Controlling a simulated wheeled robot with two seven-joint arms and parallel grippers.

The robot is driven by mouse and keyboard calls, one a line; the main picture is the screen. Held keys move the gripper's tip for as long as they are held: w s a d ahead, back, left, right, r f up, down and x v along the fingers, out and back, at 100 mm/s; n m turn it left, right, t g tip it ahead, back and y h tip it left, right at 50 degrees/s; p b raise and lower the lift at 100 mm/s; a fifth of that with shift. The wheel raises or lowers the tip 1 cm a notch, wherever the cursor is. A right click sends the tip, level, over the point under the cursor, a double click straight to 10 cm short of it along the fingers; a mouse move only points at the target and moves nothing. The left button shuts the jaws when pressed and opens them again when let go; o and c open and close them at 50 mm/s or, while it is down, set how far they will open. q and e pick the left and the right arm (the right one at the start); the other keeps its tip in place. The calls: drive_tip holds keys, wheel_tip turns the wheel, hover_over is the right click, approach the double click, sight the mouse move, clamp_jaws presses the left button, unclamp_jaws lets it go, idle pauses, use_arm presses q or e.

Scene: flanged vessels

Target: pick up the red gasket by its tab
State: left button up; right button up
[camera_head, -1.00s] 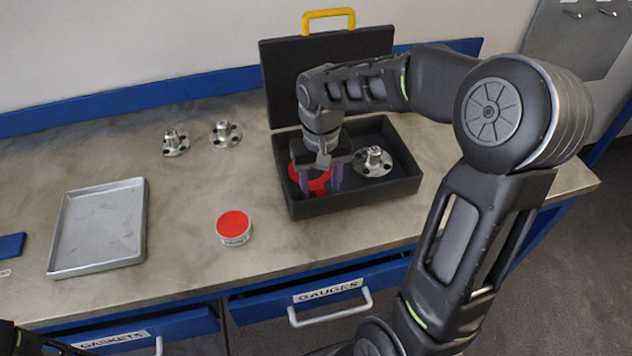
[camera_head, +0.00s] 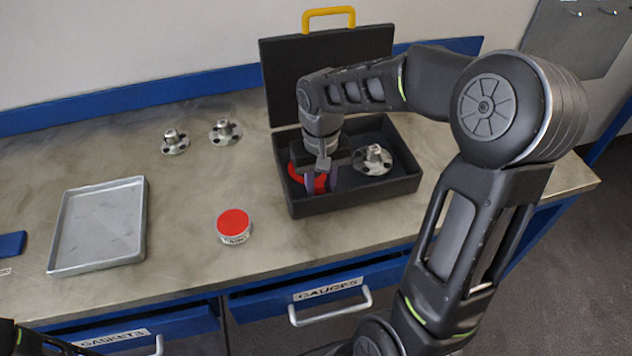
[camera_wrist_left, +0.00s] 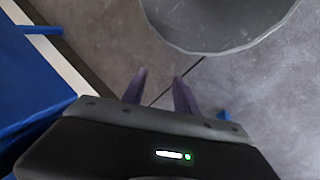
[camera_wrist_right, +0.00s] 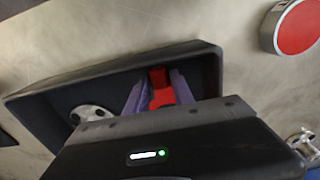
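The red gasket (camera_head: 296,174) lies in the open black case, partly hidden by my right gripper. My right gripper (camera_head: 321,190) points down into the case, its fingers on either side of the gasket's red tab. In the right wrist view the tab (camera_wrist_right: 160,85) stands between the fingertips (camera_wrist_right: 158,76), which appear to touch both its sides. The gasket seems to rest low in the case still. My left gripper (camera_wrist_left: 160,75) is open and empty above the floor, away from the bench.
The case (camera_head: 350,207) also holds a flanged vessel (camera_head: 372,160). Two more flanged pieces (camera_head: 175,143) (camera_head: 225,132) stand at the back. A red-topped tin (camera_head: 234,226) and a grey tray (camera_head: 98,228) stand to the left. Bench between them is clear.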

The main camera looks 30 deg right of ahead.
clamp_jaws()
drive_tip(key=shift+r, duration=0.1)
wheel_tip(320, 180, up, 10)
idle(0.6)
idle(0.5)
